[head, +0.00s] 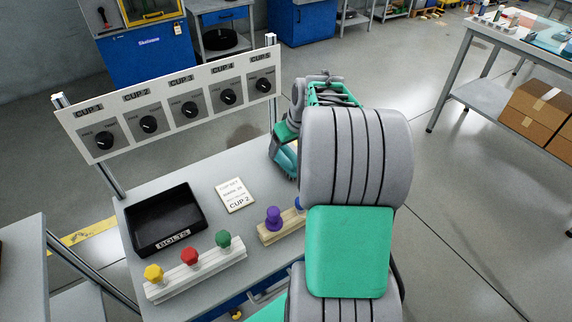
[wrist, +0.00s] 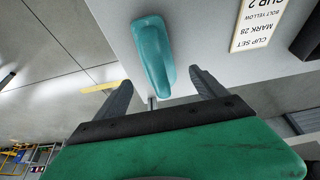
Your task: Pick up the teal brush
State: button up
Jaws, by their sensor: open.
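The teal brush (wrist: 152,52) lies on the grey table just ahead of my gripper in the wrist view. Its near end sits between the lines of the two fingers. My gripper (wrist: 161,76) is open, with a dark finger on each side and nothing held. In the head view part of the teal brush (head: 286,160) shows at the table's right side, left of my arm. My arm hides the rest of it, and my fingertips are not clear there.
A card (head: 235,194) reading CUP 2 lies left of the brush. A black BOLTS tray (head: 165,220) stands further left. Coloured bolts stand in a white rack (head: 197,270) and a wooden block (head: 275,233) in front. A panel of several dials (head: 180,100) rises behind.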

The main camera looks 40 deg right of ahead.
aim_at(284, 156)
jog(key=x, duration=0.6)
jog(key=c, duration=1.5)
jog(key=shift+c, duration=0.2)
jog(key=shift+r, duration=0.5)
notch_tip(284, 156, up, 3)
jog(key=shift+f, duration=0.15)
jog(key=s+r, duration=0.2)
jog(key=r, duration=0.1)
jog(key=s+r, duration=0.1)
jog(key=shift+s+a+r, duration=0.15)
jog(key=shift+s+a, duration=0.15)
jog(key=shift+a, duration=0.05)
jog(key=s+a+r, duration=0.2)
jog(key=s+r, duration=0.3)
jog(key=s, duration=0.5)
jog(key=shift+a+p, duration=0.3)
jog(key=shift+p, duration=0.05)
